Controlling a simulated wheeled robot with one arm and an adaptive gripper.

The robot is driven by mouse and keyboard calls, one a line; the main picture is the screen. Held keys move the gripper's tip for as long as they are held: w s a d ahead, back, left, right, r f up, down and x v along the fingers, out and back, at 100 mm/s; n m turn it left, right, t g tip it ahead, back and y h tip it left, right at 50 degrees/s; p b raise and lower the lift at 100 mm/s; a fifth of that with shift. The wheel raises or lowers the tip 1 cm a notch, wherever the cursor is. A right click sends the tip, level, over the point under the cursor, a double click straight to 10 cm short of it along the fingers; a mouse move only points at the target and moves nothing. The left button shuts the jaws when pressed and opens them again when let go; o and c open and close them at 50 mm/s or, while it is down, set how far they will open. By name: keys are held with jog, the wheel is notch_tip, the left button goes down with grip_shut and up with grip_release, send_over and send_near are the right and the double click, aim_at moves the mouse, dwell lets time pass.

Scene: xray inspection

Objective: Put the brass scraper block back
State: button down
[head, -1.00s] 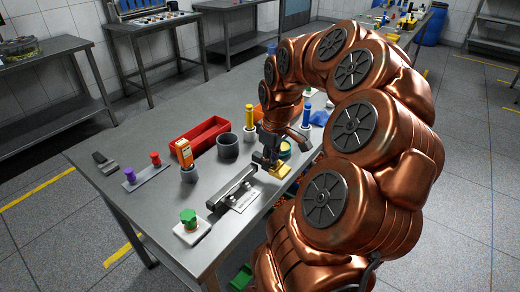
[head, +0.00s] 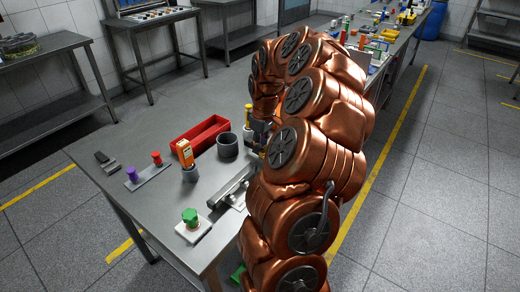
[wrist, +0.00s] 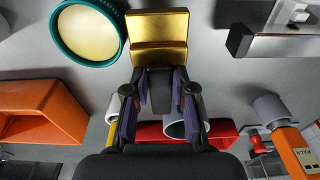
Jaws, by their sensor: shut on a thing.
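The brass scraper block (wrist: 158,28) is a gold, stepped piece at the top middle of the wrist view. My gripper (wrist: 160,80) is shut on it by a dark part between the fingers. In the head view my gripper (head: 259,137) is over the table beside the grey cup, partly behind my arm. Only a small gold patch shows below it there. I cannot tell whether the block touches the table.
A teal-rimmed dish (wrist: 88,32) is close left of the block in the wrist view. An orange bin (wrist: 42,108) lies farther left. A metal bar fixture (head: 232,190), grey cup (head: 228,147) and red tray (head: 201,136) stand nearby. The table's left-back area is clear.

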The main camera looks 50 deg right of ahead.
aim_at(263, 146)
jog(key=shift+f, duration=1.2)
jog(key=shift+f, duration=0.1)
jog(key=c, duration=1)
grip_release()
jog(key=shift+o, duration=0.2)
jog(key=r, duration=0.4)
jog(key=r+b, duration=0.1)
jog(key=r, duration=0.3)
jog(key=s+r, duration=0.1)
jog(key=r, duration=0.3)
jog(key=shift+s+r+b, duration=0.1)
jog(key=shift+b, duration=0.3)
